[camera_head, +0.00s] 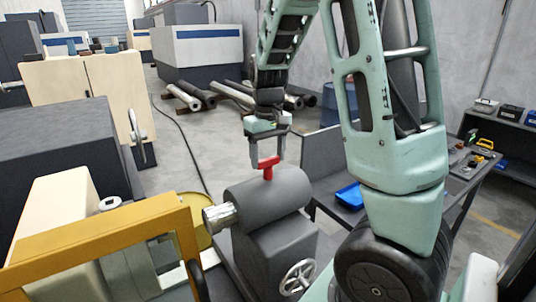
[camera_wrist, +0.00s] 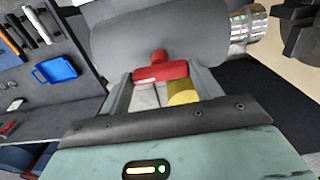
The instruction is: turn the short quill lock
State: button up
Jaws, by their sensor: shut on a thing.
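The quill lock is a short red T-shaped handle (camera_head: 267,166) standing on top of the grey tailstock barrel (camera_head: 285,192). In the wrist view the red handle (camera_wrist: 160,68) lies crosswise between the fingertips, with the grey barrel (camera_wrist: 150,38) behind it. My gripper (camera_head: 268,157) is above the barrel, pointing down, with its fingers on both sides of the red handle. In the wrist view my gripper (camera_wrist: 160,80) is shut on the handle. The silver quill end (camera_head: 220,216) sticks out at the barrel's left; it also shows in the wrist view (camera_wrist: 246,22).
A yellow frame (camera_head: 110,235) stands at the left front. A bench with a blue tray (camera_head: 350,196) is on the right. Metal bars (camera_head: 235,93) lie on the floor behind.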

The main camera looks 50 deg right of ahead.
jog(key=n+b, duration=0.2)
jog(key=n, duration=0.1)
jog(key=shift+f, duration=0.15)
jog(key=n+b, duration=0.3)
jog(key=n, duration=0.2)
jog(key=shift+n, duration=0.3)
jog(key=n+b, duration=0.1)
jog(key=n, duration=0.3)
jog(key=n+b, duration=0.1)
jog(key=n, duration=0.4)
jog(key=shift+r, duration=0.2)
jog(key=shift+w+n, duration=0.1)
jog(key=shift+n, duration=0.2)
jog(key=o, duration=1)
